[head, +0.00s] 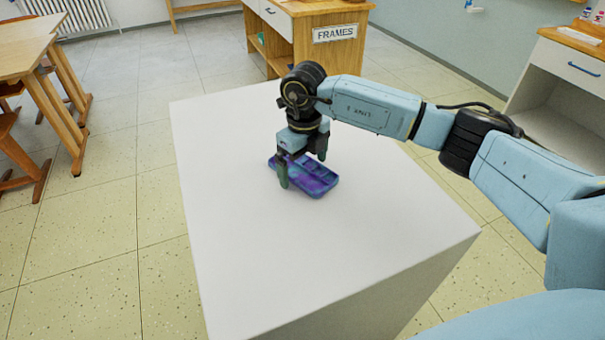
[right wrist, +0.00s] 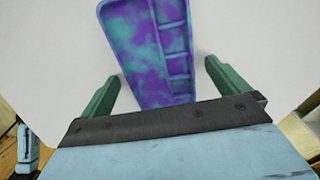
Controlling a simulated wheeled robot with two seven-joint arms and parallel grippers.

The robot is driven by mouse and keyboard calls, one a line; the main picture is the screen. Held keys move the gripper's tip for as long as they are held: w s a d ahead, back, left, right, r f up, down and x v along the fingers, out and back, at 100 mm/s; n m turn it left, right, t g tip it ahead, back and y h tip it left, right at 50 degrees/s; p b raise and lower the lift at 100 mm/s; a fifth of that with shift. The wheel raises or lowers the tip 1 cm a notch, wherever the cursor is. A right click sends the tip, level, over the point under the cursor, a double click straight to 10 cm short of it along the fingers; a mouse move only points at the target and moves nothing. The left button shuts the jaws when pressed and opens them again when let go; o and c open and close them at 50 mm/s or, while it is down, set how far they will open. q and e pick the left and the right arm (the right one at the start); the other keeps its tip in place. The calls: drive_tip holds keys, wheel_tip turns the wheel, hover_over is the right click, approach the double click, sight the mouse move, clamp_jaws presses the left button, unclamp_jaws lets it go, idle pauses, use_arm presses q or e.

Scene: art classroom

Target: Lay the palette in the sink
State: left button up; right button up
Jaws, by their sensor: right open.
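The palette (head: 313,179) is a purple and teal tray with small wells along one side. It lies flat on the white block's top. My right gripper (head: 303,172) points down over the palette with its fingers apart. In the right wrist view the palette (right wrist: 150,45) reaches between the two green fingers of the gripper (right wrist: 160,85), with a gap on each side. The fingers do not appear to touch it. My left gripper is not in view. No sink is in view.
The white block (head: 240,270) has a wide bare top around the palette. A wooden cabinet marked FRAMES (head: 335,33) stands behind it. Wooden tables (head: 30,50) are at the left. A white cabinet (head: 560,75) stands at the right. Tiled floor (head: 85,270) is clear at the left.

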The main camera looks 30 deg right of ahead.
drive_tip(key=c, duration=1.2)
